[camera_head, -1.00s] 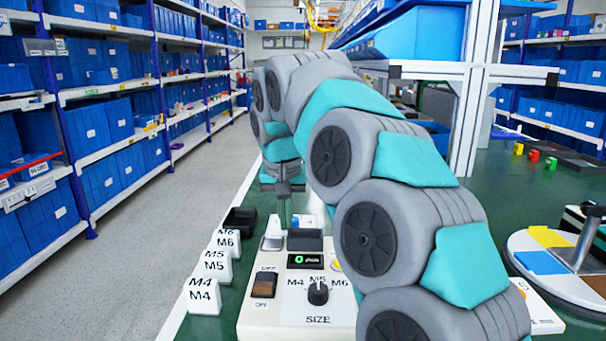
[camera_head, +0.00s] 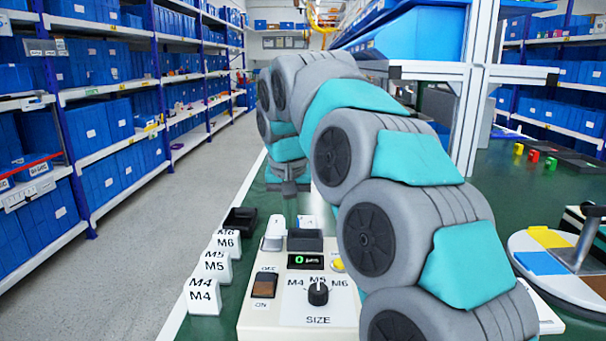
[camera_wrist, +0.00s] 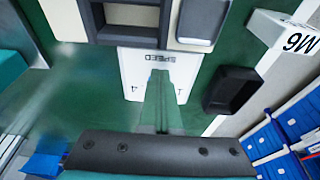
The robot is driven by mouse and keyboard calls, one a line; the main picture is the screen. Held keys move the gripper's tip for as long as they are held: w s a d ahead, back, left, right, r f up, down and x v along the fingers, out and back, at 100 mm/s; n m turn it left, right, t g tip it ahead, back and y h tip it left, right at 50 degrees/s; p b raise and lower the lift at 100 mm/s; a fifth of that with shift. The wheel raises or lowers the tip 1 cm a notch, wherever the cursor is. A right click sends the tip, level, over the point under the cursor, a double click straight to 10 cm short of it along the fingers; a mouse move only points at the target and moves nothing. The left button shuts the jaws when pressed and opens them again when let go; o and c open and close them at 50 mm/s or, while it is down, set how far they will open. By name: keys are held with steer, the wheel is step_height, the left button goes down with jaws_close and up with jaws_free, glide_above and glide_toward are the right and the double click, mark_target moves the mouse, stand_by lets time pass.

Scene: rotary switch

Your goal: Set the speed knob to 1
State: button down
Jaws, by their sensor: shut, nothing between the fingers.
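The speed panel (camera_wrist: 132,70) is a white plate with the word SPEED upside down in the wrist view. A mark like 4 stands left of my gripper and one like 1 stands right of it. My gripper (camera_wrist: 160,76) is shut, its fingers reaching over the middle of this plate. The speed knob is not visible; the fingers cover that middle part, and I cannot tell whether they touch it. In the head view my gripper (camera_head: 291,208) hangs at the far end of the white machine (camera_head: 255,322), pointing down, its tips unclear.
The near end carries a SIZE knob (camera_head: 318,292), an ON/OFF rocker (camera_head: 264,285) and a green-digit display (camera_head: 305,261). White M4, M5 and M6 blocks (camera_head: 204,297) line the left table edge. A small black tray (camera_head: 240,220) sits behind them.

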steer(key=shift+d, duration=0.4)
steer(key=shift+s, duration=0.35)
steer(key=shift+w+p+v, duration=0.2)
steer(key=shift+p+v, duration=0.25)
steer(key=shift+v, duration=0.45)
steer(key=shift+w+p+v, duration=0.25)
steer(key=shift+p+v, duration=0.2)
steer(key=shift+v, duration=0.45)
steer(key=shift+w+r, duration=0.1)
steer(key=shift+r, duration=1.15)
